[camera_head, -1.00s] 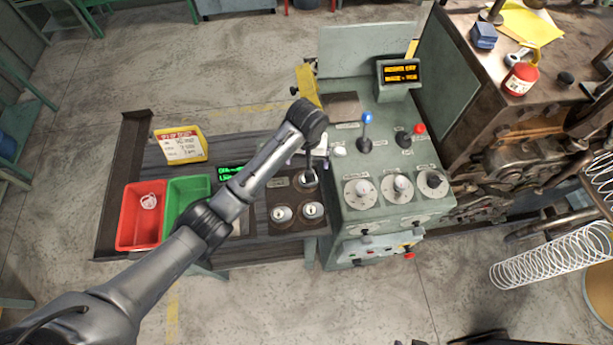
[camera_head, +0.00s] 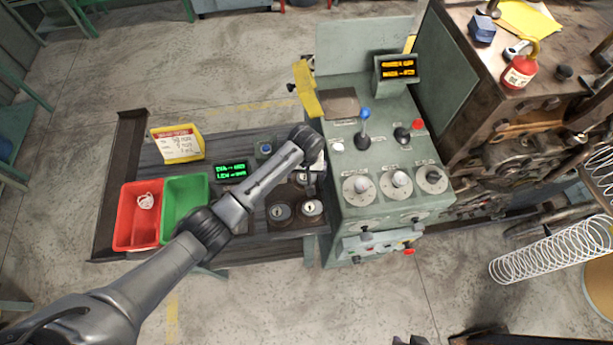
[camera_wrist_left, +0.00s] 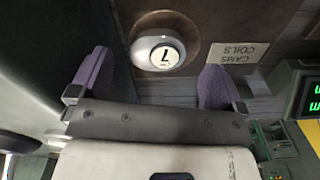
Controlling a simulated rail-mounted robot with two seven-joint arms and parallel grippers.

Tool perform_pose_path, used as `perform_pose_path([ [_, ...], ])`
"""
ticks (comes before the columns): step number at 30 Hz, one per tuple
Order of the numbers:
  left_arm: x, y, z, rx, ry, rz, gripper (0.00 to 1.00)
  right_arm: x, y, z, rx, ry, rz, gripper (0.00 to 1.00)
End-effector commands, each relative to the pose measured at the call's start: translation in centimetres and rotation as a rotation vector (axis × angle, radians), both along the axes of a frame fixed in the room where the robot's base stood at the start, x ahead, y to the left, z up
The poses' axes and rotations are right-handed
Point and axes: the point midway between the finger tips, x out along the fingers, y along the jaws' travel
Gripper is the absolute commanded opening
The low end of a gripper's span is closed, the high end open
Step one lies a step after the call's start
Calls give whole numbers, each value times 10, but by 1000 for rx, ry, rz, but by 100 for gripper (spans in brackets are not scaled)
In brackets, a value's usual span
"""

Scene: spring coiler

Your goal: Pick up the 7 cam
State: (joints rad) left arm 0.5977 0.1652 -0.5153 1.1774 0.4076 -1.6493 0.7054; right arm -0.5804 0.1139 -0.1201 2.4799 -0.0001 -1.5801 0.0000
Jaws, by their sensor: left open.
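The 7 cam (camera_wrist_left: 158,50) is a round grey piece with a pale top face marked 7, seen upside down in the left wrist view. It sits in a brown holder beside a "CAMS COILS" label (camera_wrist_left: 236,53). My left gripper (camera_wrist_left: 156,82) is open, with one purple finger pad to each side of the cam's near side; the jaws hold nothing. In the head view my left arm reaches over the cam holder (camera_head: 294,226), its wrist hiding part of the back row. My right gripper is out of view.
The coiler console (camera_head: 375,150) with levers and dials stands just right of the holder. A red bin (camera_head: 126,238) and a green bin (camera_head: 172,222) are at the bench's left. A small green-lettered display (camera_head: 231,171) and a yellow-framed card (camera_head: 178,145) stand behind.

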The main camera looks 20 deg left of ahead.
Motion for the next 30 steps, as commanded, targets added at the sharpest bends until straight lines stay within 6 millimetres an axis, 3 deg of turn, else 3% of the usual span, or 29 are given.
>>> perform_pose_path([
  [6, 1, -1, -24, 0, 0, 0, 95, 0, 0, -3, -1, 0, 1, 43],
  [16, 1, -1, -28, 0, -1, -1, 95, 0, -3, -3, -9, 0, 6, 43],
  [30, 1, -1, -28, 0, 0, -1, 51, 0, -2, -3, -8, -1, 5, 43],
])
